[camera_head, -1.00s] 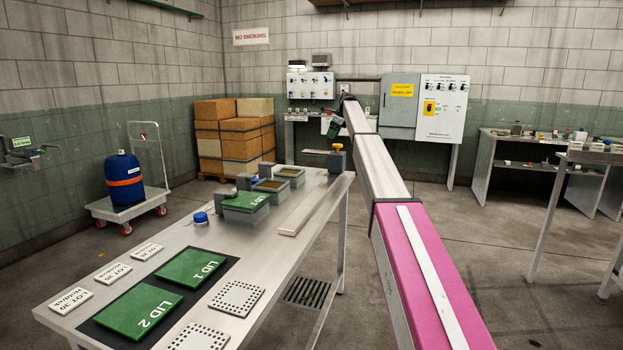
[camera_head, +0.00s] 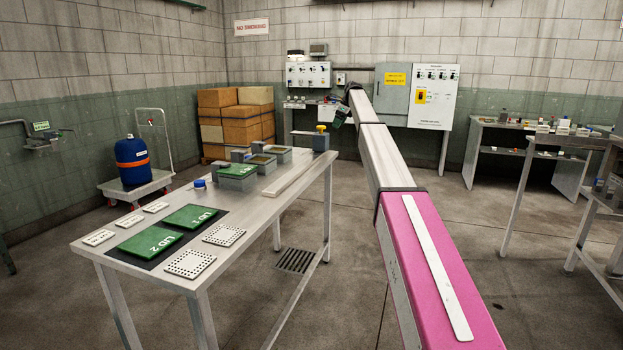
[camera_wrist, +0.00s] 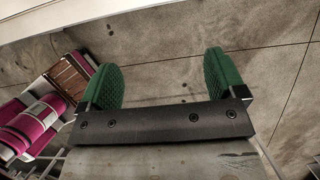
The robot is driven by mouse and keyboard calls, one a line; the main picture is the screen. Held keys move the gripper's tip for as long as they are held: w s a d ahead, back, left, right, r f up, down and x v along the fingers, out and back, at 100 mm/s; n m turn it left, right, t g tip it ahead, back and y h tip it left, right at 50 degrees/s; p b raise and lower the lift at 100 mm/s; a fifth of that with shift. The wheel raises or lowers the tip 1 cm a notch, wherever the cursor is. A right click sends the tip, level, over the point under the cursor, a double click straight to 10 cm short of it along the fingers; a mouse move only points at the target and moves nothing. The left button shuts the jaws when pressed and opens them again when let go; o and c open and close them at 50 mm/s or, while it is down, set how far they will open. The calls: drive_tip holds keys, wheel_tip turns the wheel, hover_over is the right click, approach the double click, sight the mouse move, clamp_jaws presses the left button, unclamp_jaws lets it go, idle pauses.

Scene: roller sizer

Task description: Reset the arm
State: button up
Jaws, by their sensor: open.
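My gripper (camera_wrist: 163,82) shows in the wrist view with its two green pads wide apart and only concrete floor between them. It is open and empty. In the head view my pink and grey arm reaches away from me, and the green end of my gripper (camera_head: 339,117) shows small and partly hidden at its far end. My gripper is beyond the steel table (camera_head: 254,205) and to its right, clear of the things on it.
The table bears LID 1 (camera_head: 191,217), LID 2 (camera_head: 150,241), white perforated plates (camera_head: 190,263) and several grey boxes (camera_head: 237,182). A blue drum (camera_head: 132,160) stands on a trolley at left. Benches (camera_head: 530,140) stand at right. The floor right of my arm is clear.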

drive_tip(key=s+d+f+n+h, duration=0.2)
drive_tip(key=s+f+n, duration=0.8)
drive_tip(key=s+f, duration=2.4)
drive_tip(key=s+d+f+n, duration=0.1)
drive_tip(key=s+f+n, duration=0.3)
drive_tip(key=s, duration=0.8)
drive_tip(key=s+d+f+n+g+h, duration=0.1)
drive_tip(key=s+f+n, duration=0.3)
drive_tip(key=s, duration=0.8)
drive_tip(key=s+d+f+n+h, duration=0.1)
drive_tip(key=s+f+n, duration=0.3)
drive_tip(key=s, duration=0.8)
wheel_tip(320, 180, down, 2)
drive_tip(key=shift+s+f+g, duration=0.15)
drive_tip(key=shift+s+g, duration=0.1)
drive_tip(key=shift+g, duration=0.05)
drive_tip(key=shift+d, duration=0.1)
